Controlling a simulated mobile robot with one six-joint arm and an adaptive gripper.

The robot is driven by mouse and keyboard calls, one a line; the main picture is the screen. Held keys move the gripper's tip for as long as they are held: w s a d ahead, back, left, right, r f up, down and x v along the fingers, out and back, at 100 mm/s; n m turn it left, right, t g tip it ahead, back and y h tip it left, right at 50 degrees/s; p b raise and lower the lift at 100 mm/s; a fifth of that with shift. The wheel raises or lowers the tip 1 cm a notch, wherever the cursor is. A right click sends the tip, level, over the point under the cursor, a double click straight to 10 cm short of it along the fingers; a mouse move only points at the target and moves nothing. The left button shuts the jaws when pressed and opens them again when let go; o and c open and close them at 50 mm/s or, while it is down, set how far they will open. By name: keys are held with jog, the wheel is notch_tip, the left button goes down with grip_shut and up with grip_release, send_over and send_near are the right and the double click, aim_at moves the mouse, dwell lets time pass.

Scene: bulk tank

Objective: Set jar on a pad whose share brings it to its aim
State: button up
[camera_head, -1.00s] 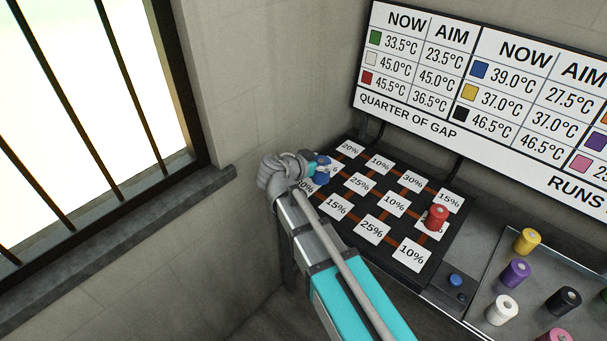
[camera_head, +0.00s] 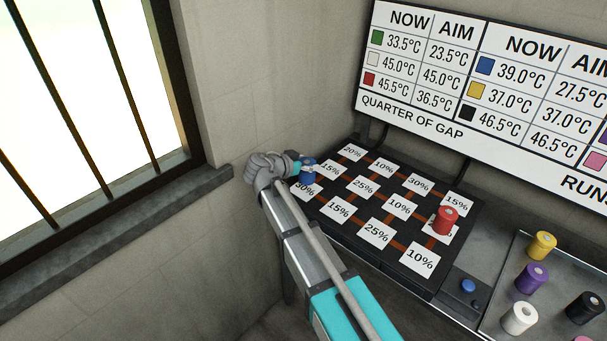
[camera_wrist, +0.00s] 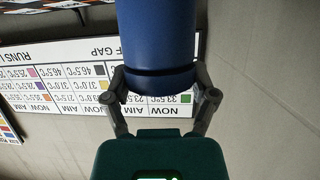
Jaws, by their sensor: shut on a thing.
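My gripper (camera_head: 301,168) is shut on the blue jar (camera_head: 308,172), which looks upright at the left end of the black pad board (camera_head: 395,272). The jar also fills the top of the wrist view (camera_wrist: 157,45), between the two fingers (camera_wrist: 160,80). Its base appears beside the 30% pad (camera_head: 304,190) and hides part of a pad behind; I cannot tell whether it touches. Other pads read 20% (camera_head: 352,152), 25% (camera_head: 362,186) and 15% (camera_head: 338,210). The wall chart (camera_head: 470,75) gives blue 39.0°C now, aim 27.5°C, with "quarter of gap" below.
A red jar (camera_head: 445,219) stands on a pad at the right, hiding its label. A tray at the right holds yellow (camera_head: 542,245), purple (camera_head: 531,278), white (camera_head: 519,318) and black (camera_head: 584,308) jars. A blue button (camera_head: 467,286) sits between. A barred window and wall are at left.

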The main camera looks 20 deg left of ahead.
aim_at(306, 172)
dwell(0.3)
jog(key=shift+w+a+f+b, duration=0.3)
jog(key=shift+w+f+b, duration=0.05)
jog(key=shift+f+b, duration=1.65)
jog(key=shift+b, duration=0.05)
jog(key=shift+f, duration=0.1)
jog(key=o, duration=1.1)
